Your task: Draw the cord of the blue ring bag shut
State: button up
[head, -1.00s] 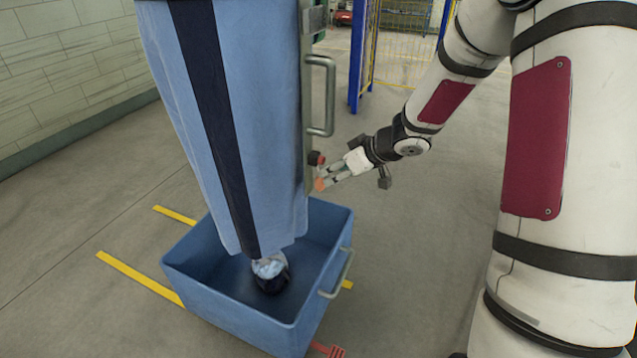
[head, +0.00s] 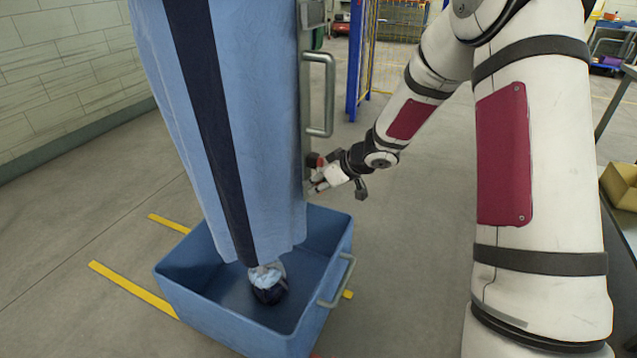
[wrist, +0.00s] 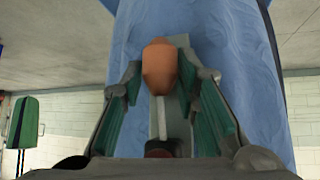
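The light blue bag (head: 265,110) with a dark navy stripe hangs upright at the left in the head view. Its blue cloth also fills the middle of the wrist view (wrist: 240,70). My gripper (head: 316,187) is low beside the bag's right edge. In the wrist view its green-padded fingers (wrist: 160,75) lie against both sides of an orange bead (wrist: 159,60). A thin pale cord (wrist: 162,118) runs from the bead to a dark red piece (wrist: 160,150). A red knob (head: 322,161) shows just above my gripper in the head view. The bag's ring cannot be made out.
A blue bin (head: 240,318) stands open below the bag, with a small blue-and-white bundle (head: 267,282) inside. A grey handle post (head: 323,95) stands along the bag's right edge. A yellow box (head: 620,185) sits at the far right. The floor between is clear.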

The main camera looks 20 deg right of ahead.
grip_shut()
notch_tip(320, 180, down, 11)
jog(key=b, duration=0.5)
jog(key=shift+r, duration=0.15)
jog(key=shift+s, duration=0.15)
jog(key=o, duration=0.7)
grip_release()
jog(key=shift+c, duration=0.2)
jog(key=shift+r, duration=0.1)
